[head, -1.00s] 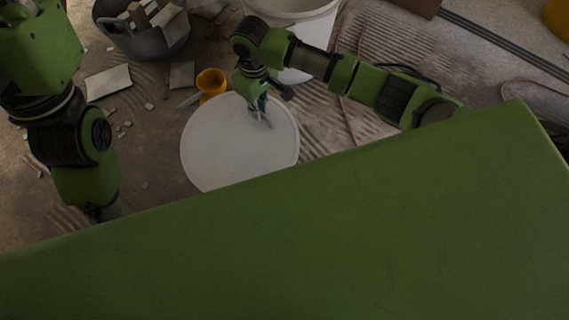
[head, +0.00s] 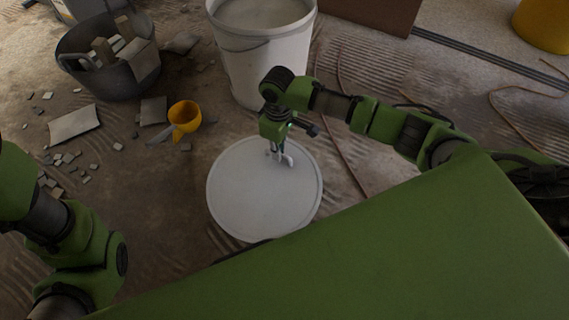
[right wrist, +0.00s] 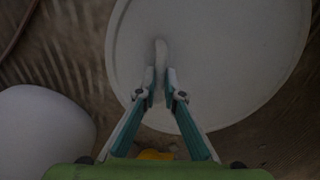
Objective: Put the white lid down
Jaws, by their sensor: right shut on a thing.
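The white lid (head: 258,198) is a large round disc with a raised rim, in the middle of the head view. My right gripper (head: 284,160) is above its upper right part, shut on the lid's small upright handle. The right wrist view shows the gripper (right wrist: 164,88) with its two fingers around the handle and the pale lid (right wrist: 225,60) spread out beyond them. The lid looks roughly level. I cannot tell whether its underside touches the floor. My left arm shows at the left edge, but its gripper is outside the picture.
A large white bucket (head: 265,65) stands behind the lid. A dark tub (head: 100,75) of rubble and several broken tiles lie farther left. A cable runs along the floor at right.

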